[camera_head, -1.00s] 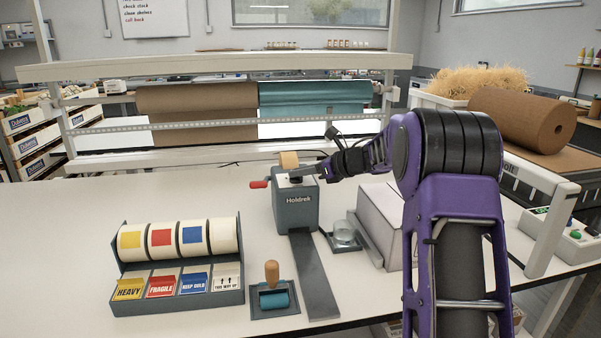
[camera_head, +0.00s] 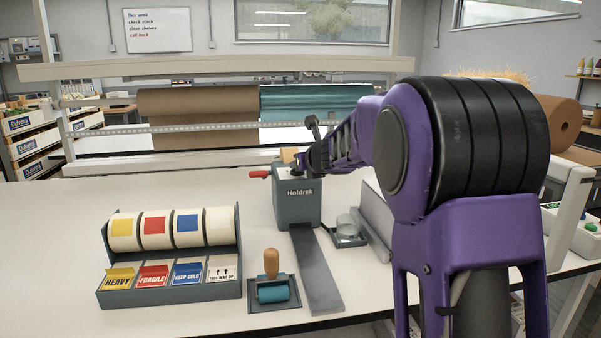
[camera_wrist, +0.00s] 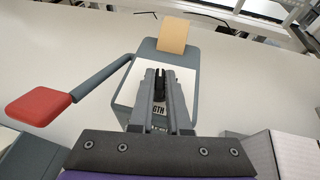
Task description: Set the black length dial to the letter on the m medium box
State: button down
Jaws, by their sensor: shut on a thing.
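The grey Holdrek tape dispenser (camera_head: 297,207) stands on the white bench, with a red-handled crank at its left. My gripper (camera_wrist: 160,88) is over the dispenser's top in the wrist view, its fingers shut on the small black length dial (camera_wrist: 159,78). The fingers cover most of the dial, so its setting cannot be read. A white label under it shows only part of a word, "GTH". A pale box (camera_wrist: 298,150) stands right of the dispenser in the wrist view; no size letter is readable on it. My arm hides most of that area in the head view.
A label dispenser (camera_head: 172,258) with several rolls stands at the front left. A wooden-handled roller (camera_head: 272,285) sits in a tray beside the dispenser's grey ramp. A small glass jar (camera_head: 346,226) is to the right. Paper rolls hang behind.

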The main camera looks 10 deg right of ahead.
jog(key=shift+a+m+h, duration=0.15)
jog(key=shift+m+h, duration=0.85)
jog(key=shift+h, duration=0.2)
jog(key=c, duration=0.9)
grip_release()
jog(key=shift+s+r, duration=0.1)
